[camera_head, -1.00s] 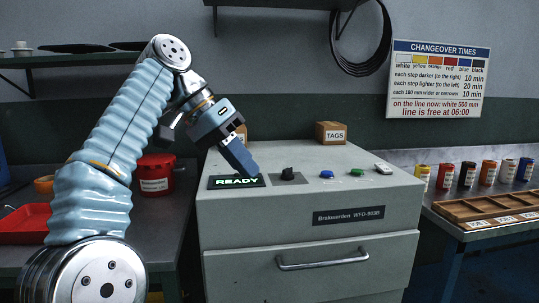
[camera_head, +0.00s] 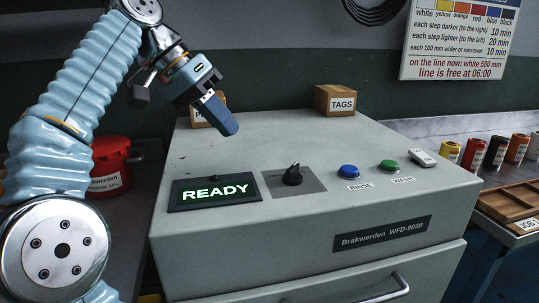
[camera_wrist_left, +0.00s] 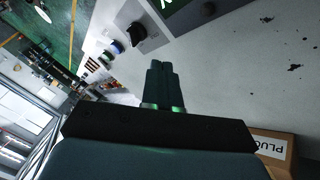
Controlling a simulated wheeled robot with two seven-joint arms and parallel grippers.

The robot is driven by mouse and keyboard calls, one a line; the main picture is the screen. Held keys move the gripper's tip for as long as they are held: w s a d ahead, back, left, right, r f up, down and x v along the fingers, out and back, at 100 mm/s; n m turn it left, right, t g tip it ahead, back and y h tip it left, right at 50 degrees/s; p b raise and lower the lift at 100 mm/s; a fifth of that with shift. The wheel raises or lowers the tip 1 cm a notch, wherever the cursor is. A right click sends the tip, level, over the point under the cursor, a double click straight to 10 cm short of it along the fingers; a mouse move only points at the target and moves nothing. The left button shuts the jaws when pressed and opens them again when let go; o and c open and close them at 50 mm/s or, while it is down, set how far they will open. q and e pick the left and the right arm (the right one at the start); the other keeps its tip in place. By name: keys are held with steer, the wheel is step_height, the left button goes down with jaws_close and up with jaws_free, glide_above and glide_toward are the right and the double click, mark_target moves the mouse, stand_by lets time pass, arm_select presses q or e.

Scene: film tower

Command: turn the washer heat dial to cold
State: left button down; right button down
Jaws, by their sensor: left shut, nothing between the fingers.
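The heat dial (camera_head: 292,175) is a black knob on a grey plate, between the READY display (camera_head: 215,192) and the blue RINSE button (camera_head: 348,171). The dial's markings are too small to read. My left gripper (camera_head: 228,128) is shut and empty, above the washer top, behind and left of the dial and apart from it. In the left wrist view, its closed fingers (camera_wrist_left: 163,82) point toward the dial (camera_wrist_left: 138,30). My right gripper is not in view.
A green WASH button (camera_head: 388,165) and a white switch (camera_head: 424,158) sit right of the dial. A TAGS box (camera_head: 336,100) and a PLUGS box (camera_head: 209,113) stand at the washer's back. A red bucket (camera_head: 110,166) is at left. The washer top's middle is clear.

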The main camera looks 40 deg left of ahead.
mark_target(283, 177)
arm_select(q)
steer(key=b+x, duration=0.2)
steer(key=x, duration=0.5)
steer(key=shift+d+f, duration=0.1)
steer(key=shift+f, duration=0.25)
steer(key=d, duration=0.3)
steer(key=shift+w+d+f, duration=0.1)
steer(key=shift+w+d, duration=0.05)
steer(key=shift+w, duration=0.2)
steer(key=shift+d, duration=0.5)
